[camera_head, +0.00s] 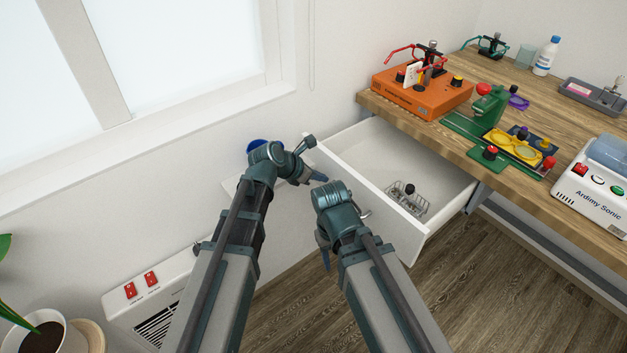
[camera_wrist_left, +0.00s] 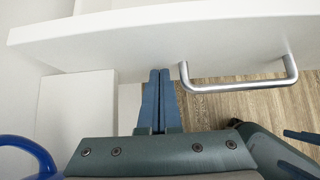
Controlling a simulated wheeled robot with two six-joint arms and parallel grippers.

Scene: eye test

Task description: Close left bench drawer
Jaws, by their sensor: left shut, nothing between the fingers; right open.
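Contact is unclear. My right gripper (camera_head: 325,257) is open and lower, in front of the drawer, its fingers partly hidden.
The bench top (camera_head: 455,135) holds an orange box (camera_head: 420,95), a green fixture with yellow glasses frames (camera_head: 513,145) and a white cleaner unit (camera_head: 595,190). A blue round item (camera_head: 256,144) is behind my left arm. A potted plant (camera_head: 42,325) stands lower left.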

